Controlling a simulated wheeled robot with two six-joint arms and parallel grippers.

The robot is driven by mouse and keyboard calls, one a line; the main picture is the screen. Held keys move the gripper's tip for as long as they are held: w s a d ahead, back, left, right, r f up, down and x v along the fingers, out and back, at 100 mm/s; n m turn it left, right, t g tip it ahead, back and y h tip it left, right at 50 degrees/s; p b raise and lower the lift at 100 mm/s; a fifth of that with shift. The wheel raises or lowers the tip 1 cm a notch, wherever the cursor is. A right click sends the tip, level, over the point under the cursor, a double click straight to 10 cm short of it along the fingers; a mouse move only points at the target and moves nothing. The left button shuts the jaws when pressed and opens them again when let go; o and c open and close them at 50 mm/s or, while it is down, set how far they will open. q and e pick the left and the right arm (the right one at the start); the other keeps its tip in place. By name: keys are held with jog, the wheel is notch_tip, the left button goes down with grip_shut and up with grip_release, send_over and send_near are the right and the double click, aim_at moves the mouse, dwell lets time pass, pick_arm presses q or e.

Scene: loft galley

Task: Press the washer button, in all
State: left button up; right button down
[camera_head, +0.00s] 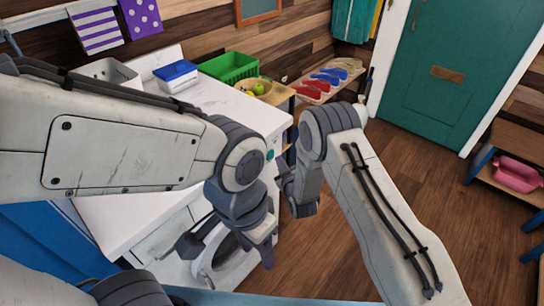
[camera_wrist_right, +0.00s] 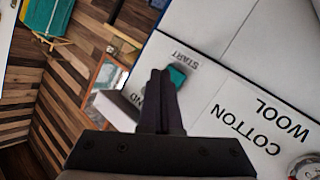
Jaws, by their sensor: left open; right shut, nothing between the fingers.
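The white washer (camera_head: 178,232) stands below the counter, with its round door (camera_head: 226,262) partly behind my left gripper. Its teal button (camera_head: 270,154) is near the top right of its front. In the right wrist view the button (camera_wrist_right: 179,76) sits beside the word START, partly behind my fingertips. My right gripper (camera_head: 283,168) is shut and empty, its fingertips close to the button; I cannot tell whether they touch it. The shut fingers also show in the right wrist view (camera_wrist_right: 161,75). My left gripper (camera_head: 228,252) is open and empty in front of the washer door.
A blue-lidded box (camera_head: 176,76), a green crate (camera_head: 230,68) and a fruit bowl (camera_head: 256,88) stand along the back. A dial (camera_wrist_right: 305,168) shows near COTTON and WOOL. A teal door (camera_head: 436,70) is at the back right. Wooden floor is clear right of the washer.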

jog(key=shift+w+a+b, duration=0.3)
jog(key=shift+a, duration=0.05)
jog(key=shift+w+a+b, duration=0.3)
jog(key=shift+a, duration=0.1)
dwell(0.9)
dwell(0.4)
jog(key=shift+s+d, duration=0.55)
jog(key=shift+d, duration=0.2)
jog(key=s+d, duration=0.1)
jog(key=d, duration=0.1)
jog(key=s+d+p, duration=0.1)
jog(key=s+d, duration=0.1)
jog(key=shift+r, duration=0.1)
dwell(0.8)
